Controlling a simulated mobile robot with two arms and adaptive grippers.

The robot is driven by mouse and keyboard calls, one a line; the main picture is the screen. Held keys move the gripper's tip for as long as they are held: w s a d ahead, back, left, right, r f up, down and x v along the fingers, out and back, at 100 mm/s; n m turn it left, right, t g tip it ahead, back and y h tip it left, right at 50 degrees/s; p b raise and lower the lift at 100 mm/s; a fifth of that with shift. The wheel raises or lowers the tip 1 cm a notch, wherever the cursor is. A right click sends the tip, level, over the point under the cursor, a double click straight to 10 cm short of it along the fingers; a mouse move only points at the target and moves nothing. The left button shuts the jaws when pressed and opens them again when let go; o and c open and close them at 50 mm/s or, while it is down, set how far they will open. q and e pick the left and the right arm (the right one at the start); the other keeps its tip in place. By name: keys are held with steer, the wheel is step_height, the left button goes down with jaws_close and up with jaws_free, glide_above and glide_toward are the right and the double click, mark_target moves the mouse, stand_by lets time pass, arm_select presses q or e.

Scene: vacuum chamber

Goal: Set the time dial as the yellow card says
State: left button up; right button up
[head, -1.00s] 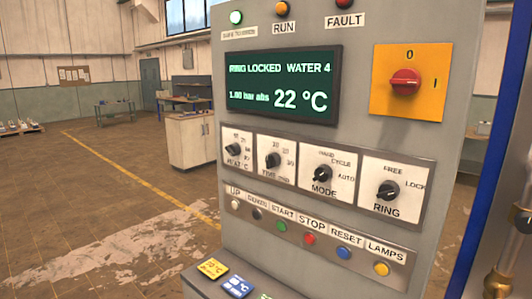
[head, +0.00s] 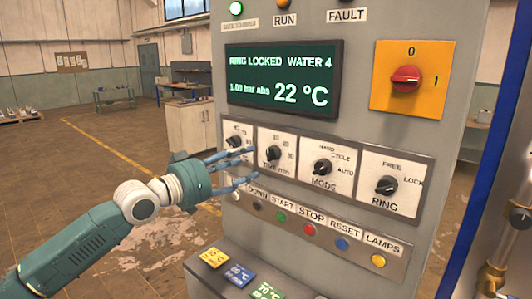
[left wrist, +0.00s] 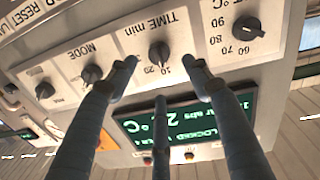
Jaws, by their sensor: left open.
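The time dial (head: 272,153), a black knob on a white plate marked TIME min, is second from the left in the panel's dial row. It also shows in the left wrist view (left wrist: 159,53), upside down; its exact setting is hard to read. My left gripper (head: 250,166) is open and empty, its fingers pointing at the panel just left of and below the dial. In the left wrist view two fingertips lie on either side of the dial, with a third finger beyond it; contact cannot be told. The yellow card (head: 214,258) lies on the lower ledge, its writing too small to read surely. My right gripper is not seen.
A heat dial (head: 234,142) is close on the left; the mode dial (head: 323,168) and ring dial (head: 387,186) are on the right. A row of push buttons (head: 308,229) runs below. A blue card (head: 239,275) and a green card lie beside the yellow one.

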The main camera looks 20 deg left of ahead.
mark_target(267, 155)
arm_select(q)
steer(key=p+x, duration=0.3)
steer(key=x, duration=0.4)
steer(key=shift+w+d+r, duration=0.15)
steer(key=shift+w+d, duration=0.05)
steer(key=shift+w, duration=0.15)
steer(key=shift+w+d, duration=0.25)
steer(key=shift+w, duration=0.3)
steer(key=shift+s, duration=0.1)
steer(key=c, duration=1.2)
